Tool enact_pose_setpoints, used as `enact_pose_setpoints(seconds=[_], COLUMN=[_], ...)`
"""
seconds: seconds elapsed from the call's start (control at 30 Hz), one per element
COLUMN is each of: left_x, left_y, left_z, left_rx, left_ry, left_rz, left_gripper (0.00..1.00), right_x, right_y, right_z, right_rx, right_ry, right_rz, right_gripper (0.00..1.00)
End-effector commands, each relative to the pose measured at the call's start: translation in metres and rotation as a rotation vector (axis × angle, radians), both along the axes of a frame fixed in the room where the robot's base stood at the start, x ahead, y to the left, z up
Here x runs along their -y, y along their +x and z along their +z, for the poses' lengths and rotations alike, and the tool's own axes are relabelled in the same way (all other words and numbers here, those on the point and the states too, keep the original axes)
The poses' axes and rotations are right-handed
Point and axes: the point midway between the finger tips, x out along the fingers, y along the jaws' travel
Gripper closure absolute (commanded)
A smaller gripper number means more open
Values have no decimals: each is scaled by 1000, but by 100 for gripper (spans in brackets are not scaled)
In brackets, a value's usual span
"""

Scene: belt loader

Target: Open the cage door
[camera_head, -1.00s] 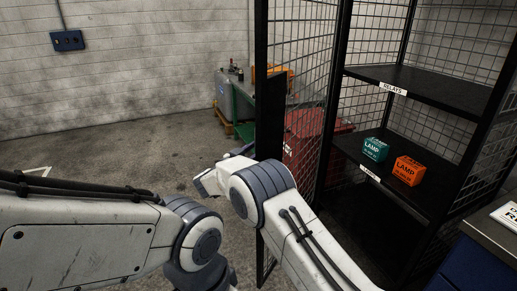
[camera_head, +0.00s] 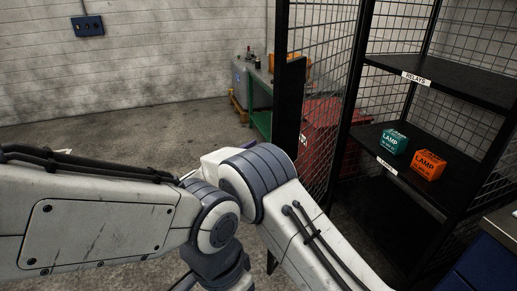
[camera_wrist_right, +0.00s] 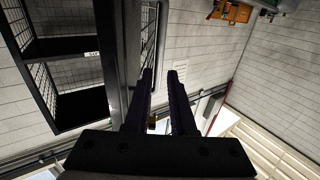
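The cage door (camera_head: 316,80), a black-framed wire mesh panel, stands swung out from the cage front in the head view, so the shelves show through the opening. A dark plate (camera_head: 288,105) sits on its free edge. My right arm reaches toward the door's near side, and its link hides the gripper and the door's lower part. In the right wrist view my right gripper (camera_wrist_right: 161,72) has its two fingers apart with nothing held between them. A dark frame post and mesh (camera_wrist_right: 112,60) lie just left of the fingers. My left gripper is out of sight; only its arm shows.
The cage shelf (camera_head: 367,150) holds a teal lamp box (camera_head: 394,141) and an orange lamp box (camera_head: 429,165). A red container (camera_head: 322,125) stands behind the mesh. A green-framed stand (camera_head: 262,100) is farther back. Bare floor (camera_head: 130,135) lies left of the door.

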Motion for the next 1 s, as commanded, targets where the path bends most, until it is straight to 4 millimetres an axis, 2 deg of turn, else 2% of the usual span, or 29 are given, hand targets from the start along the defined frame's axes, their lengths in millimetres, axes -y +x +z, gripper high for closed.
enact_pose_setpoints(seconds=[0.13, 0.27, 0.33, 0.4, 0.47, 0.57, 0.7, 0.8, 0.9, 1.0], left_x=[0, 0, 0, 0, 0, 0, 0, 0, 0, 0], left_y=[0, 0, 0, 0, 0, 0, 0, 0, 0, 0], left_z=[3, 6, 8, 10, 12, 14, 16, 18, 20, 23], left_rx=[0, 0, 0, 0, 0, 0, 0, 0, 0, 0], left_ry=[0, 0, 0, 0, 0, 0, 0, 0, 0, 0], left_rz=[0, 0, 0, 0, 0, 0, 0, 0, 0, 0], left_gripper=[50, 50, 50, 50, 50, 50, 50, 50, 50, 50], right_x=[1, -5, -10, -13, -12, -4, 19, 39, 61, 83], right_y=[19, 41, 43, 37, 24, -5, -49, -74, -91, -95], right_z=[26, 61, 73, 77, 74, 59, 33, 18, 6, -3], right_rx=[36, 47, 12, -52, -129, -284, -488, -602, -685, -722], right_ry=[5, 6, 2, -7, -18, -43, -80, -111, -143, -181], right_rz=[120, 375, 530, 675, 783, 920, 1015, 1041, 1051, 1058], right_gripper=[100, 100, 100, 100, 100, 100, 100, 100, 100, 100])
